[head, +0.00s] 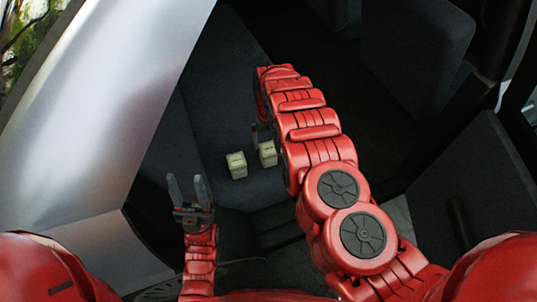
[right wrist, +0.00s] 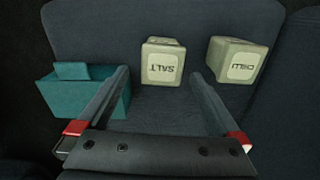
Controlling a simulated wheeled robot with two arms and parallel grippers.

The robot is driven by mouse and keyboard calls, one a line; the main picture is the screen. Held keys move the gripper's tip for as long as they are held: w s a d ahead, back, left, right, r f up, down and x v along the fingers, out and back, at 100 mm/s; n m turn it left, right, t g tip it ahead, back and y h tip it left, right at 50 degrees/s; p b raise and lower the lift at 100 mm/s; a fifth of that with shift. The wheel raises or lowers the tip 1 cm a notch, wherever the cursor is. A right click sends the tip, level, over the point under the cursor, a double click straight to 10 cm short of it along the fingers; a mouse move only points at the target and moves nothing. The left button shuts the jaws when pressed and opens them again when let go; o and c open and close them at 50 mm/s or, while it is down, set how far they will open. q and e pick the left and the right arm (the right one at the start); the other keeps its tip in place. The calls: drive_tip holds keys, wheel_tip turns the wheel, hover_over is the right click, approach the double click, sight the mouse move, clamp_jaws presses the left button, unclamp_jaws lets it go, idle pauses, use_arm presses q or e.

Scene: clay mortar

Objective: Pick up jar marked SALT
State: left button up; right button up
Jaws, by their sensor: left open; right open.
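The cream jar marked SALT (right wrist: 162,62) stands upper middle in the right wrist view, its label upside down. My right gripper (right wrist: 159,74) is open and empty; its fingers point toward the jar's two sides, with the jar beyond the fingertips. In the head view two small cream jars stand on the dark seat. The right one (head: 268,154), beside my right arm, appears to be SALT, but no label is readable there. My right gripper is mostly hidden behind its arm in the head view. My left gripper (head: 187,181) is open and empty, pointing up, left of the jars.
A second cream jar (right wrist: 238,60), apparently marked CHILI, stands right of SALT with a gap between; it is the left jar (head: 236,165) in the head view. A teal box (right wrist: 85,97) sits left of SALT, near my left-hand finger. The dark seat (head: 213,105) is otherwise clear.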

sight(269, 148)
drive_tip(key=shift+s+a+f+b, duration=0.1)
drive_tip(key=shift+f+b, duration=0.2)
drive_tip(key=shift+f, duration=2.35)
drive_tip(key=shift+r, duration=0.1)
clamp_jaws()
